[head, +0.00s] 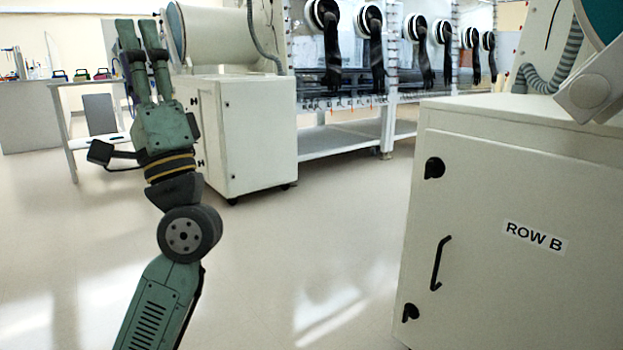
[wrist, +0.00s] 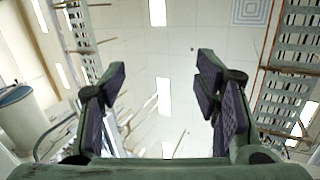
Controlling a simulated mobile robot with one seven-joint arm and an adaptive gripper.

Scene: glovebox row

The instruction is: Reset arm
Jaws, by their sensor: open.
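My gripper (head: 138,36) is at the upper left in the head view, at the end of my raised green arm. Its fingers point up. In the wrist view my gripper (wrist: 160,92) shows two dark-padded fingers spread wide apart, with nothing between them. Beyond the fingers the wrist view shows the ceiling with bright light panels. My arm stands upright on the left of the head view, with its lower part cut off by the bottom edge.
A white cabinet marked ROW B (head: 500,230) stands close at the right. Another white cabinet (head: 245,130) stands behind my arm. A glovebox row with black gloves (head: 332,55) runs along the back. The floor (head: 300,240) between is clear.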

